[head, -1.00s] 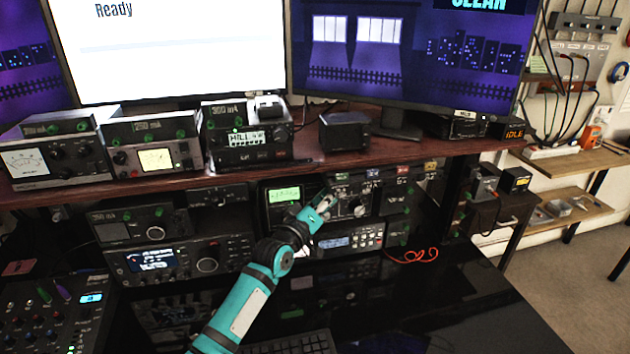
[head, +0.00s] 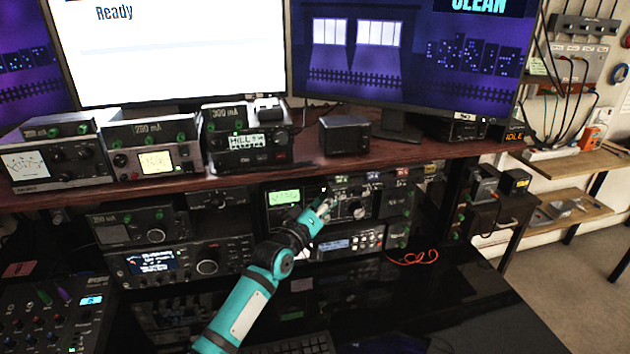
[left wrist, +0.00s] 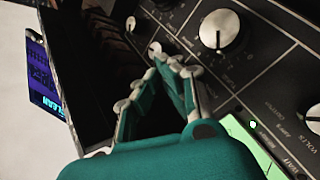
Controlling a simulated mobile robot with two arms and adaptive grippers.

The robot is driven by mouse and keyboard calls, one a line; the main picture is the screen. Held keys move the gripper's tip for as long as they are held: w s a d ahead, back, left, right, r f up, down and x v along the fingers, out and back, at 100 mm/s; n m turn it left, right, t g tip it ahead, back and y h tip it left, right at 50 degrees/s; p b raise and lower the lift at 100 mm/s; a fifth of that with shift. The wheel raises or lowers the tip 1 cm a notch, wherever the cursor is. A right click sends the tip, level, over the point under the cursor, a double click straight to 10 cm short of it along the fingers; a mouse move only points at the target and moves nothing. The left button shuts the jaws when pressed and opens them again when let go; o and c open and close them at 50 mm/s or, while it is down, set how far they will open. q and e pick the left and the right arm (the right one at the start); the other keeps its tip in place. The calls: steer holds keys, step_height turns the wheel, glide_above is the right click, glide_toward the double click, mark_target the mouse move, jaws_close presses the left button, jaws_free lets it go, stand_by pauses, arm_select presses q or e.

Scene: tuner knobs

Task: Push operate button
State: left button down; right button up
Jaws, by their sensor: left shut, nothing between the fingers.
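My left gripper (head: 324,205) is shut and empty, with its fingertips at the face of a black tuner (head: 268,211) under the shelf. The tuner has a lit green display (head: 284,197) left of the fingers and a large pale knob (head: 359,210) to their right. In the left wrist view the closed fingertips (left wrist: 175,63) lie close to a small light knob or button (left wrist: 154,47); I cannot tell whether they touch it. The large knob (left wrist: 219,29) and part of the green display (left wrist: 255,148) also show there. No operate label is readable. My right gripper is out of view.
A wooden shelf (head: 308,165) with several meters and boxes runs just above the gripper, under two monitors. Another radio unit (head: 347,243) sits directly below the tuner, with a red cable (head: 414,258) beside it. The glossy black desk has free room at the right front.

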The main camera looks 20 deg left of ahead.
arm_select(q)
steer(key=shift+s+d, duration=0.15)
steer(key=shift+s, duration=0.1)
steer(key=s+d+p, duration=0.2)
steer(key=s+p, duration=0.1)
steer(key=s+d+p, duration=0.1)
steer(key=s+p, duration=0.1)
steer(key=shift+d+r, duration=0.1)
steer(key=shift+d, duration=0.05)
stand_by(0.4)
